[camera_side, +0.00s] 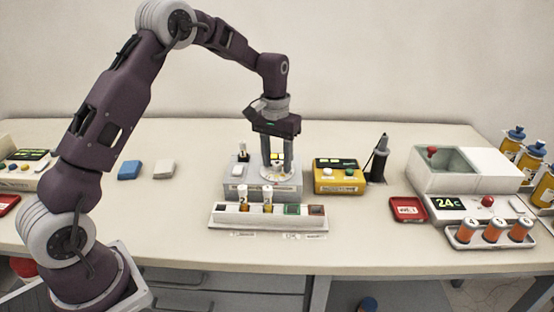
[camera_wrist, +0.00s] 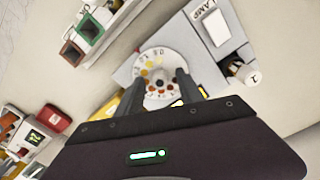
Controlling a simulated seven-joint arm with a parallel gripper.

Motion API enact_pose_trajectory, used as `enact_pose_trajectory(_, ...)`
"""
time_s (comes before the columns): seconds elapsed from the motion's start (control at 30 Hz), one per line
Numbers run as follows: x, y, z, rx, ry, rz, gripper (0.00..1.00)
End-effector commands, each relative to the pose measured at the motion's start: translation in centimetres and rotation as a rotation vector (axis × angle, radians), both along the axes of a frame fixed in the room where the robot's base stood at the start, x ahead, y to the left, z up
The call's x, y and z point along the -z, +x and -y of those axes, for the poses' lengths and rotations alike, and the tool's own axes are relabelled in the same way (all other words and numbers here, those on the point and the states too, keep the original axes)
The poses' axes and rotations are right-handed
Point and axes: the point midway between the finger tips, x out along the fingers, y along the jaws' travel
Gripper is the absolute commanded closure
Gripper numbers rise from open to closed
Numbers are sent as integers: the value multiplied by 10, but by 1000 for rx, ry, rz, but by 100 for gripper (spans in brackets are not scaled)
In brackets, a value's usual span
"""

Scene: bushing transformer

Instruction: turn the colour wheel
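The colour wheel is a white round dial (camera_side: 281,174) with a ring of coloured dots, on top of a grey box (camera_side: 250,188). The wheel also shows in the wrist view (camera_wrist: 152,58), with yellow, orange, red and dark dots. My gripper (camera_side: 278,164) points straight down over the wheel. In the wrist view my gripper (camera_wrist: 160,84) has its two fingers apart, one at each side of the wheel's near part, with nothing visibly clamped. I cannot tell whether the fingertips touch the wheel. The fingers hide parts of its rim.
A white rack (camera_side: 225,219) with two numbered vials and coloured squares stands in front. A yellow device (camera_side: 340,178) and a black pen-like tool (camera_side: 378,160) stand to the right. A vial (camera_side: 242,152) stands on the grey box. Blue (camera_side: 129,170) and white (camera_side: 164,169) blocks lie left.

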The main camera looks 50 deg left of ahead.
Motion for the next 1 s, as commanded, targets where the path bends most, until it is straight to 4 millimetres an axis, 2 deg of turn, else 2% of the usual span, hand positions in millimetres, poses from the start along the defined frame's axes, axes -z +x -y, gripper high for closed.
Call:
enact_pose_trajectory(0.17,-7,1,0,0,1,3,56)
enact_pose_trajectory(0.4,-55,0,-2,0,1,4,56)
enact_pose_trajectory(0.5,-67,0,-2,0,1,3,56)
enact_pose_trajectory(0.87,-76,-3,0,4,1,6,56)
enact_pose_trajectory(0.93,-96,-15,8,19,7,35,56)
enact_pose_trajectory(1.0,-129,-42,22,48,17,85,56)
